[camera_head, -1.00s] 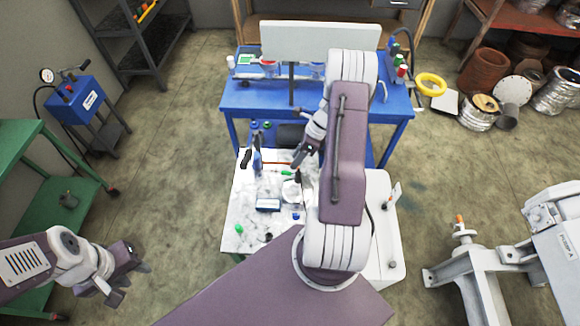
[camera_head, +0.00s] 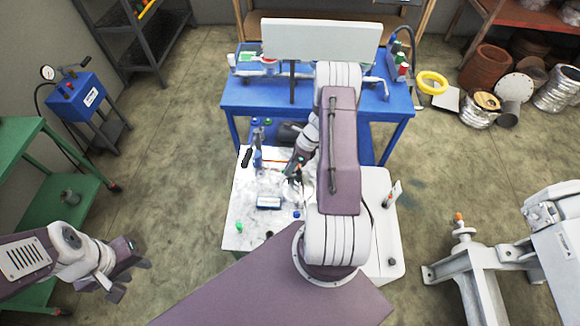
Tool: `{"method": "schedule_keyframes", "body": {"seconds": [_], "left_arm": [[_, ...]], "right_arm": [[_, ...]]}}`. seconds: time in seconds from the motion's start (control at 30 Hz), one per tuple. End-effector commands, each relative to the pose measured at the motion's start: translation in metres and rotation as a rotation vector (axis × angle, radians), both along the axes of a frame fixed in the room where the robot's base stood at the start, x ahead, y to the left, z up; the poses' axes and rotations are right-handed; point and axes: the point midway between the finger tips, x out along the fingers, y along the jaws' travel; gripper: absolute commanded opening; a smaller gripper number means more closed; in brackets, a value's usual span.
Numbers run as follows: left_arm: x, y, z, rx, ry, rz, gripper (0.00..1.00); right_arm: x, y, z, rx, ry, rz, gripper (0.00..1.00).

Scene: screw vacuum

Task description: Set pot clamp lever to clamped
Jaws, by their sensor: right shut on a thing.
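My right gripper (camera_head: 292,168) reaches down over the white worktop (camera_head: 245,205), beside a small white round fitting (camera_head: 290,187). Its fingers are closed on a small green-tipped part, which appears to be the pot clamp lever. The fingers and wrist hide most of it, so its angle cannot be told. A thin red rod (camera_head: 273,160) lies just left of the fingers. My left gripper (camera_head: 122,276) is open and empty at the lower left, over the floor and far from the worktop.
A blue table (camera_head: 240,104) stands behind, a green bench (camera_head: 20,145) at left. Floor between is clear.

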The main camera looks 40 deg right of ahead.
Motion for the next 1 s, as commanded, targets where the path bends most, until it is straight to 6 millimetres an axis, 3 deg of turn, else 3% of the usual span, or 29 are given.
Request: {"method": "schedule_keyframes", "body": {"seconds": [0.13,0.33,0.37,0.4,0.43,0.77,1.0], "left_arm": [[0.0,0.0,-0.002,0.0,0.0,0.0,0.36],[0.0,0.0,-0.001,0.0,0.0,0.0,0.36],[0.0,0.0,-0.001,0.0,0.0,0.0,0.36],[0.0,0.0,-0.001,0.0,0.0,0.0,0.36],[0.0,0.0,-0.001,0.0,0.0,0.0,0.36],[0.0,0.0,-0.002,0.0,0.0,0.0,0.36],[0.0,0.0,-0.015,0.0,0.0,0.0,0.36]], "right_arm": [[-0.002,0.002,-0.001,-0.004,0.0,0.11,0.0],[-0.003,0.002,-0.001,-0.003,0.0,0.111,0.0],[-0.003,0.002,-0.001,-0.003,0.0,0.111,0.21],[-0.003,0.002,-0.001,-0.003,0.0,0.111,0.32],[-0.003,0.002,-0.001,-0.003,0.001,0.11,0.37],[-0.002,0.0,0.002,-0.003,-0.001,0.108,0.37],[-0.007,-0.021,0.044,-0.006,-0.004,0.107,0.37]]}}
